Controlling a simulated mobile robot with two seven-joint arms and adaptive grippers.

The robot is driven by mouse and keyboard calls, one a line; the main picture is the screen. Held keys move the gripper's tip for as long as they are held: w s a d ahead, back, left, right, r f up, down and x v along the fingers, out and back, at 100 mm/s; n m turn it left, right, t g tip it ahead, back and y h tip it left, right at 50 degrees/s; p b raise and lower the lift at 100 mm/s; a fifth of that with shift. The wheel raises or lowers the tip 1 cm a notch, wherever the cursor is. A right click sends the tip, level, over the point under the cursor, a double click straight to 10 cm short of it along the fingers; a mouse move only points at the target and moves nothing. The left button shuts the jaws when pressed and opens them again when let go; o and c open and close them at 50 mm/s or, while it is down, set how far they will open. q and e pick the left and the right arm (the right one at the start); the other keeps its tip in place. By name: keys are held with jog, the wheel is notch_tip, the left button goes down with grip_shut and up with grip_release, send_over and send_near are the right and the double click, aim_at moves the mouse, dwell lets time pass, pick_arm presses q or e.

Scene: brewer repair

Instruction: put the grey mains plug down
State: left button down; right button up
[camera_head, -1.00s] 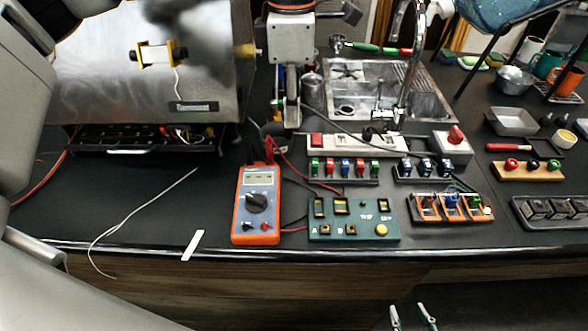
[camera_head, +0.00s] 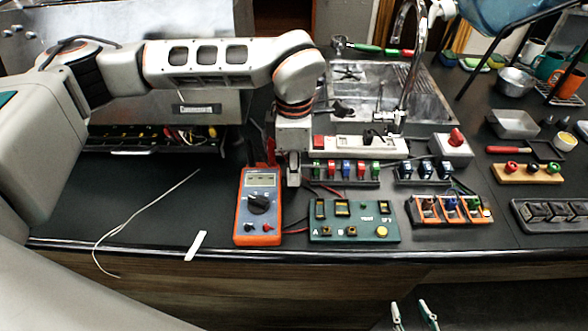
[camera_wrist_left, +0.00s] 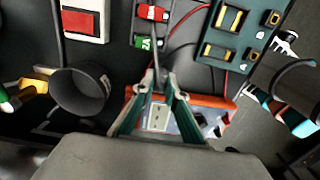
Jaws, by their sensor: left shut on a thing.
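My left gripper (camera_head: 293,182) points down just behind the orange multimeter (camera_head: 258,205), left of the row of coloured switches (camera_head: 346,170). In the left wrist view its two green-grey fingers (camera_wrist_left: 158,82) are closed on a small grey piece, which I take to be the grey mains plug (camera_wrist_left: 157,84). A dark cable runs up from it. The plug is mostly hidden by the fingers, and I cannot tell whether it touches the bench. My right gripper (camera_head: 413,315) shows only its two fingertips, apart and empty, below the bench's front edge.
The power strip (camera_head: 345,148) with its red switch lies behind the coloured switches. The green test panel (camera_head: 352,221) is right of the multimeter. A dark round cup (camera_wrist_left: 82,90) stands near the left gripper. Bare black bench with a white cable (camera_head: 140,215) is at left.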

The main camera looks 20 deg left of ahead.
pick_arm(q)
jog(key=shift+f, duration=0.25)
jog(key=c, duration=2)
grip_release()
jog(key=shift+c, duration=0.2)
jog(key=shift+r, duration=0.1)
jog(key=shift+r, duration=0.25)
notch_tip(320, 180, up, 12)
jog(key=b, duration=0.1)
jog(key=shift+f, duration=0.15)
jog(key=shift+f, duration=0.1)
